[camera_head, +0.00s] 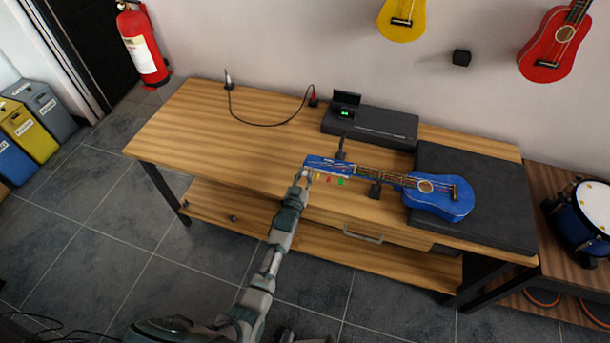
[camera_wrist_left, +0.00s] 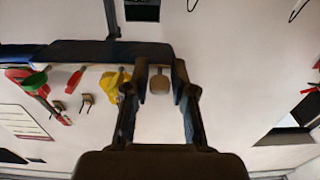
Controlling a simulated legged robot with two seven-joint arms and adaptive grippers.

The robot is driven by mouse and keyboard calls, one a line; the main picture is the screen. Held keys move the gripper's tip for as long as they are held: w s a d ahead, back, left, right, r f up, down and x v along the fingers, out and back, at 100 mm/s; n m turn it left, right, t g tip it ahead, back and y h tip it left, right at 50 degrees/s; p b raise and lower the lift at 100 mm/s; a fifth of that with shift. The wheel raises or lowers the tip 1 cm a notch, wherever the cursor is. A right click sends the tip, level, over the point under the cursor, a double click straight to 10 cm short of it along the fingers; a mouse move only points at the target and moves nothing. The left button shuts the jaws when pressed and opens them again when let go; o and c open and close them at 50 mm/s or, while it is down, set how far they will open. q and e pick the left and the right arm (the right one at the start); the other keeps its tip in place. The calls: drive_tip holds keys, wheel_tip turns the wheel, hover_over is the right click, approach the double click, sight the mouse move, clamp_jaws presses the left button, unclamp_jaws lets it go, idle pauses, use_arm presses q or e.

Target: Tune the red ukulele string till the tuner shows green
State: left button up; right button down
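A blue ukulele (camera_head: 438,196) lies on the table, its headstock (camera_head: 325,163) pointing left. Red, yellow and green tuning pegs (camera_head: 341,182) stick out from the headstock's near edge. In the left wrist view the headstock (camera_wrist_left: 90,52) runs across the upper left, with a red peg (camera_wrist_left: 75,78), a yellow peg (camera_wrist_left: 115,80) and a pale tan peg (camera_wrist_left: 160,84). My left gripper (camera_head: 304,174) is at the headstock's end; in the wrist view its fingers (camera_wrist_left: 160,88) stand apart on either side of the tan peg, with narrow gaps. A tuner screen (camera_head: 345,112) shows green. My right gripper is out of view.
A black mat (camera_head: 490,170) lies under the ukulele's body. A black box (camera_head: 385,124) stands behind, and a cable (camera_head: 262,124) crosses the table. The table's left part (camera_head: 190,130) is mostly clear. A drum (camera_head: 585,215) stands at the right.

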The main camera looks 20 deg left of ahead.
use_arm(q)
drive_tip(key=shift+s, duration=0.1)
drive_tip(key=s, duration=1.1)
drive_tip(key=shift+s, duration=0.35)
drive_tip(key=shift+a+f, duration=0.1)
drive_tip(key=s+f+m+g, duration=0.1)
drive_tip(key=s+f+g, duration=0.2)
drive_tip(key=s+f, duration=0.5)
drive_tip(key=s+f+g, duration=0.3)
drive_tip(key=f, duration=0.8)
drive_tip(key=s+f+m+g, duration=0.1)
drive_tip(key=s+f+g, duration=0.2)
drive_tip(key=s+f, duration=0.5)
drive_tip(key=s+a+f+g, duration=0.1)
drive_tip(key=s+f+g, duration=0.2)
drive_tip(key=s+f, duration=0.5)
drive_tip(key=s+a+f+g, duration=0.2)
drive_tip(key=s+f+g, duration=0.2)
drive_tip(key=s+f, duration=0.4)
drive_tip(key=s, duration=0.7)
drive_tip(key=shift+f+g, duration=0.25)
drive_tip(key=shift+g, duration=0.05)
